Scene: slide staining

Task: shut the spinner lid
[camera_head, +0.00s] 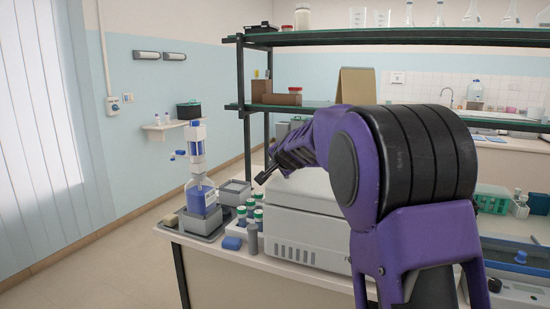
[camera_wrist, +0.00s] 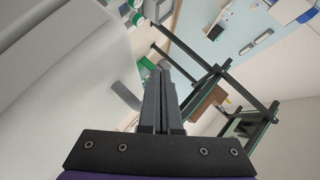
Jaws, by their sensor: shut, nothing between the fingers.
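The spinner (camera_head: 305,238) is a pale grey-white box with vent slots low on its front, standing on the bench. Its pale lid (camera_head: 303,192) is on top, looks low and nearly flat, and is partly hidden by my arm. I cannot tell whether it is fully down. My gripper (camera_head: 262,179) is over the lid's left end, fingers pointing left. In the wrist view my gripper (camera_wrist: 163,66) has its fingers together and empty. A large smooth pale surface of the spinner (camera_wrist: 75,75) fills the left of that view, beside the fingers; contact cannot be made out.
Left of the spinner stand green-capped tubes (camera_head: 258,215), a blue-liquid bottle (camera_head: 202,197) with a pump top, and a small grey block (camera_head: 234,192). A dark-framed shelf (camera_head: 400,37) rises behind the bench. A balance-like device (camera_head: 515,285) sits at the right. Floor at the left is clear.

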